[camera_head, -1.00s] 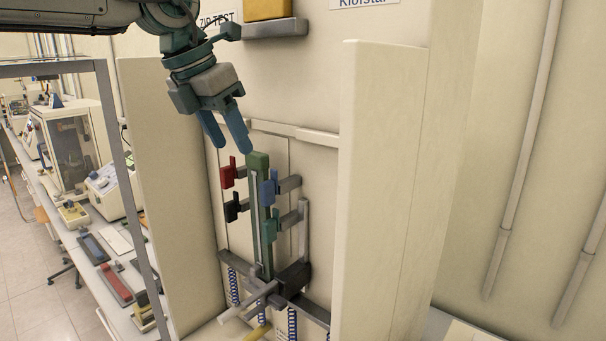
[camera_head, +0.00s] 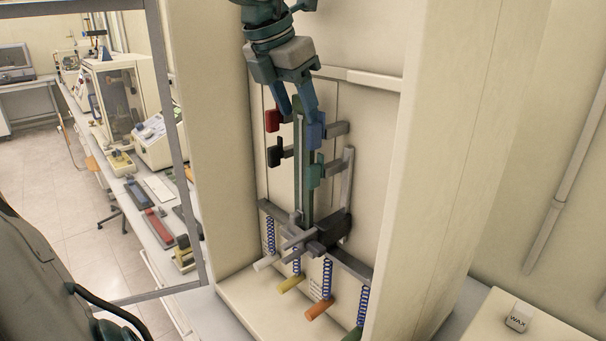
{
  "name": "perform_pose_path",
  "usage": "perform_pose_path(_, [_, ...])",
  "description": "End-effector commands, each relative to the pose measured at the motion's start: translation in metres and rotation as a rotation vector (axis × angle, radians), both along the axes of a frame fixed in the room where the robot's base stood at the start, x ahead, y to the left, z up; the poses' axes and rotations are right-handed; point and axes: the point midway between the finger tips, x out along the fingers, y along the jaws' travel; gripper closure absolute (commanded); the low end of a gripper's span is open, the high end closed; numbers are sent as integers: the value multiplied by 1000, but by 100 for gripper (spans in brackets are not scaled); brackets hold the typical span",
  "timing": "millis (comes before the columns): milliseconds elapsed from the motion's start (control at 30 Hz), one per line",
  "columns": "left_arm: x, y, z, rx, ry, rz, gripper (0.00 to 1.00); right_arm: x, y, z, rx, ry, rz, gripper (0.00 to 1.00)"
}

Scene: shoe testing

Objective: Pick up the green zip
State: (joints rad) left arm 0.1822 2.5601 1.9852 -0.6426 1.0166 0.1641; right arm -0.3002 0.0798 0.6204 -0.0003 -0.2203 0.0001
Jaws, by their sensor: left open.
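The green zip (camera_head: 307,180) is a tall, narrow green strip with a pale line along it, standing upright in the test rig inside the cream cabinet. My left gripper (camera_head: 298,112) comes down from above, its two blue fingers apart at the zip's upper end. The dark green top shows between the fingers; I cannot tell whether they touch it. My right gripper is not in view.
A red clamp (camera_head: 272,120) and a black clamp (camera_head: 274,155) sit left of the zip. Springs with coloured handles hang below. Cabinet walls flank the rig; a bench (camera_head: 150,262) stands left.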

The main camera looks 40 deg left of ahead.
Motion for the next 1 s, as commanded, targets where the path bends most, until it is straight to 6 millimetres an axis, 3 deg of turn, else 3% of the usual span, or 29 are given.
perform_pose_path(33, [4, 0, -13, 0, 3, 0, 49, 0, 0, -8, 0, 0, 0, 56])
perform_pose_path(100, [7, -1, -21, 1, 2, -1, 49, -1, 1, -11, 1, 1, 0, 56])
perform_pose_path(367, [9, -1, -22, 0, 0, -1, 49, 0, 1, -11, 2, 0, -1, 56])
perform_pose_path(633, [9, -1, -22, 0, 0, -1, 98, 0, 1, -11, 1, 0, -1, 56])
perform_pose_path(1000, [9, -1, -17, 0, 0, -1, 98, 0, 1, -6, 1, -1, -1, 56])
